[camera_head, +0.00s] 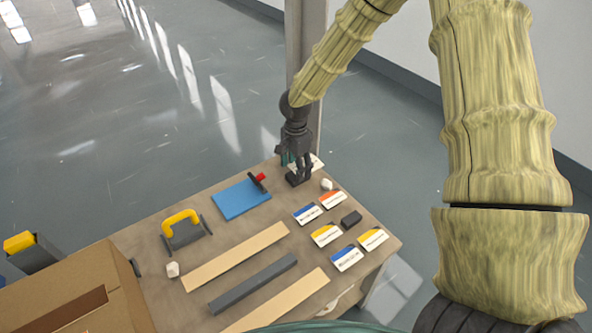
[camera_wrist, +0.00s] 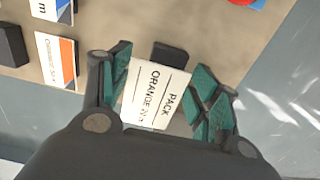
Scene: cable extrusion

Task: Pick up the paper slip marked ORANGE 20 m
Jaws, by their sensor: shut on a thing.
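The paper slip (camera_wrist: 152,95) is white with black print reading PACK and ORANGE 20; the end of the line is hard to read. In the wrist view it lies between the green-padded fingers of my gripper (camera_wrist: 164,64), which is shut on it. In the head view my gripper (camera_head: 299,166) points down at the far corner of the table, and a white edge of the slip (camera_head: 318,163) shows beside the fingers. I cannot tell whether the slip is clear of the table.
A dark block (camera_head: 297,181) stands close by my fingers, also in the wrist view (camera_wrist: 172,54). Several striped cards (camera_head: 326,235) and another dark block (camera_head: 351,219) lie nearer. A blue mat (camera_head: 238,200), yellow-handled tool (camera_head: 181,219), strips (camera_head: 236,257) and cardboard box (camera_head: 120,290) lie leftward.

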